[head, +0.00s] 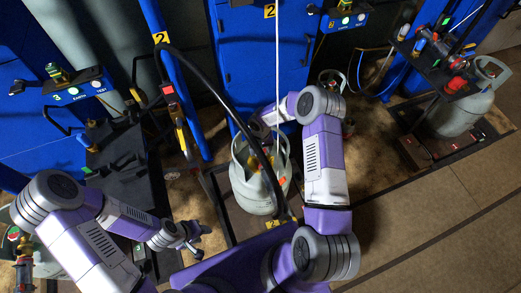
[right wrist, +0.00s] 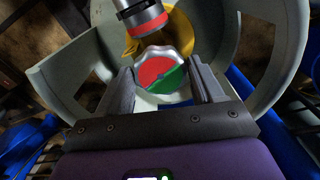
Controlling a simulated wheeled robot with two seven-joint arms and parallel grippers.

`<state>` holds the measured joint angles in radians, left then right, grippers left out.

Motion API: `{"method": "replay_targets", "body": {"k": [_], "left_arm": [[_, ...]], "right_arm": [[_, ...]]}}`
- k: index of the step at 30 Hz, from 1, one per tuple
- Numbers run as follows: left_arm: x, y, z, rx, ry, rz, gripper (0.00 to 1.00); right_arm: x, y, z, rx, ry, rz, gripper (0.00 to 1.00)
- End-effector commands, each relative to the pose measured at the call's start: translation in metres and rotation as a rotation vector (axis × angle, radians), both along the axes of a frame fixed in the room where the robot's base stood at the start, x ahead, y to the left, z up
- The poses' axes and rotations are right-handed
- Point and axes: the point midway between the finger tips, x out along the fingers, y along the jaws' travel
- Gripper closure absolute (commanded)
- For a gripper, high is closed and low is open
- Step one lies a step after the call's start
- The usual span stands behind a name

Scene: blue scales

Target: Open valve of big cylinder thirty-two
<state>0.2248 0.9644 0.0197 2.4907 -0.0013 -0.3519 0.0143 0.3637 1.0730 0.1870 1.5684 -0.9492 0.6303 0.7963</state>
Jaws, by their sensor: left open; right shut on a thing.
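A big pale grey-green cylinder (head: 255,195) stands upright on a scale in the middle of the head view. Its collar (right wrist: 262,55) surrounds the valve in the right wrist view. The valve's handwheel (right wrist: 158,69) has a red part and a green part. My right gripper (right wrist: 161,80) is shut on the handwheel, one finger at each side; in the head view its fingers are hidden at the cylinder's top. A hose connector (right wrist: 143,17) with a red ring sits just beyond the handwheel. My left gripper (head: 193,243) is open and empty, left of the cylinder.
A black hose (head: 225,100) arcs down to the cylinder. A blue post (head: 175,75) and blue cabinet (head: 262,65) stand behind. Another cylinder (head: 455,115) stands on a scale at the right. A black stand (head: 125,170) is at the left. Floor (head: 430,215) at lower right is clear.

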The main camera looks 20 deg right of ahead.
Motion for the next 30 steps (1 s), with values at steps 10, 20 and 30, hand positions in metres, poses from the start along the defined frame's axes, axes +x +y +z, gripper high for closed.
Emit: {"method": "replay_targets", "body": {"k": [10,20,30], "left_arm": [[0.0,-0.0001,-0.0076,0.0,0.0,0.0,0.57],[0.0001,0.0,-0.0107,0.0,0.0,0.0,0.57],[0.0,0.0,-0.012,0.0,0.0,0.0,0.57]], "right_arm": [[0.0004,-0.0013,0.0,-0.001,-0.001,0.329,0.64],[0.0005,-0.0017,0.0,-0.001,-0.001,0.643,0.64],[0.0007,-0.0025,0.0001,0.0,-0.001,0.965,0.64]]}}
